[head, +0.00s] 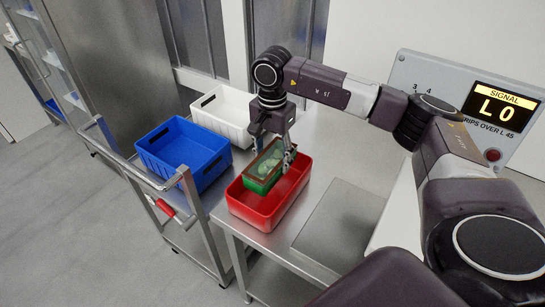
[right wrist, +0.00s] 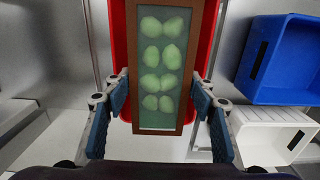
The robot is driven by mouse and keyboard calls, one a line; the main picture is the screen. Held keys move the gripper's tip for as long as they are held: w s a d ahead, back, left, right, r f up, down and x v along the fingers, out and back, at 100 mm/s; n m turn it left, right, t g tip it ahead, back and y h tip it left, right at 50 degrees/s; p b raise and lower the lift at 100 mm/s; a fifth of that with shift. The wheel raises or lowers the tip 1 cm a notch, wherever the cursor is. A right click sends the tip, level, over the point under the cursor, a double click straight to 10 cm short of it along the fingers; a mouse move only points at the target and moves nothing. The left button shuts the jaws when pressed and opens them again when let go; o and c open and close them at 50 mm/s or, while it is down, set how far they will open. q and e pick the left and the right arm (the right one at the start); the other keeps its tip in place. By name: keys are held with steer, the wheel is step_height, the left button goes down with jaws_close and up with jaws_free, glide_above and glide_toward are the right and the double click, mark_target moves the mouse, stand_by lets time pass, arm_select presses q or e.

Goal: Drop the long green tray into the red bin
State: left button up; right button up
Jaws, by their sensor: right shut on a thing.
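The long green tray (head: 262,181) has a brownish rim and a clear greenish top with several pale pasta pieces under it; it also shows in the right wrist view (right wrist: 160,122). My right gripper (head: 271,152) points down and is shut on the tray, with one finger at each long side in the right wrist view (right wrist: 161,98). The red bin (head: 262,214) stands on the steel table under the tray, also behind it in the right wrist view (right wrist: 120,40). The tray is over the bin's opening; I cannot tell whether it touches the bin. My left gripper is not seen.
A blue bin (head: 183,153) and a white bin (head: 224,114) stand to the left and behind the red bin. A grey flat panel (head: 340,222) lies right of it. A sign board (head: 490,112) reads "SIGNAL L0". A rail with a red handle (head: 165,207) is at left.

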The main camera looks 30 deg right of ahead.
steer(key=shift+f, duration=0.2)
steer(key=shift+f+b, duration=1.4)
steer(key=shift+f, duration=0.1)
steer(key=shift+f, duration=0.3)
steer(key=shift+f+b, duration=0.55)
steer(key=shift+b, duration=0.15)
steer(key=shift+f, duration=0.15)
steer(key=shift+f+b, duration=0.65)
steer(key=shift+f, duration=0.15)
stand_by(0.4)
steer(key=shift+f+b, duration=0.45)
steer(key=shift+b, duration=0.05)
